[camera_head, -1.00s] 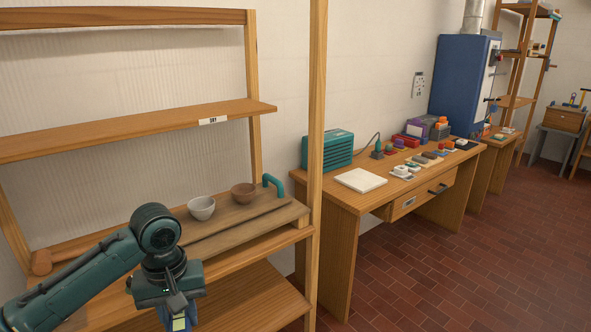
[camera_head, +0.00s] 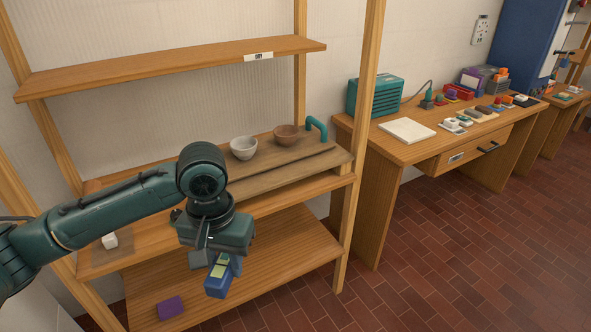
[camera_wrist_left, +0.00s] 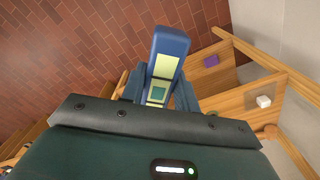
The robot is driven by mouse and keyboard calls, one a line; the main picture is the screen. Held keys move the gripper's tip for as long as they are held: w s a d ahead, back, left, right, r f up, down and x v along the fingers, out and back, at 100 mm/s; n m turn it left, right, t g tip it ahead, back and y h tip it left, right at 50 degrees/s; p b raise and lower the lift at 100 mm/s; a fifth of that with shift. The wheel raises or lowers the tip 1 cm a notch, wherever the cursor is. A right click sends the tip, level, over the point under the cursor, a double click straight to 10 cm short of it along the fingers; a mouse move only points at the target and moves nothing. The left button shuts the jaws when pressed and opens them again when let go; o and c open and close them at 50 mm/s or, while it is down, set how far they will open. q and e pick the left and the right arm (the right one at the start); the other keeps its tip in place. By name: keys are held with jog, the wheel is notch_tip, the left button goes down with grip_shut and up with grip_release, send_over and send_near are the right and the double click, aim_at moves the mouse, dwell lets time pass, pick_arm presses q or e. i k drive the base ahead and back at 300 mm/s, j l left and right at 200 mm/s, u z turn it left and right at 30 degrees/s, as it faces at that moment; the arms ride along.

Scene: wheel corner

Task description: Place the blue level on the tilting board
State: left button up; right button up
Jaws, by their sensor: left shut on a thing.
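My left gripper (camera_head: 224,259) is shut on the blue level (camera_head: 216,284), a blue bar with yellow-green windows. In the left wrist view the level (camera_wrist_left: 170,45) sticks out from between the fingers (camera_wrist_left: 160,85), partly hidden at its gripped end. The gripper hangs in front of the shelf unit, below the level of the middle shelf's board. A wooden board with a teal handle (camera_head: 280,176), seemingly the tilting board, lies on the middle shelf. A pale bowl (camera_head: 244,148) and a brown bowl (camera_head: 287,135) sit at its back. My right gripper is out of view.
A white block (camera_head: 110,241) sits at the left of the middle shelf. A purple block (camera_head: 170,307) lies on the lower shelf. A wooden post (camera_head: 360,130) stands at the shelf's right front.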

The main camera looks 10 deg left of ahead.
aim_at(287, 176)
jog(key=i+j+z, duration=0.5)
jog(key=j, duration=0.2)
jog(key=i+j+z, duration=0.25)
jog(key=j, duration=0.15)
jog(key=i+j+z, duration=0.25)
jog(key=j, duration=0.2)
jog(key=k+l, duration=0.05)
